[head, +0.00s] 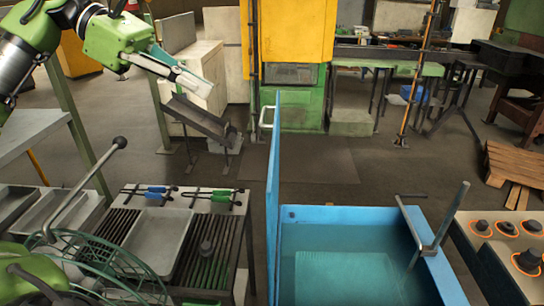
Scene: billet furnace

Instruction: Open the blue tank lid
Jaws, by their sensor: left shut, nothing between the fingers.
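The blue tank (462,290) stands at the bottom centre-right, with greenish liquid visible inside. Its blue lid (274,190) stands upright along the tank's left side, seen nearly edge-on. A pale handle (266,116) sits on the lid's left face near the top. My left gripper (208,88) is at the upper left, shut and empty, to the left of the lid's handle and apart from it. My right gripper is not in view.
A grey metal bar frame (432,235) sticks up at the tank's right rim. A control panel with knobs (505,230) is at the right. A rack with a grey tray (158,238) and tongs with blue and green grips is left of the lid. Floor behind the tank is clear.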

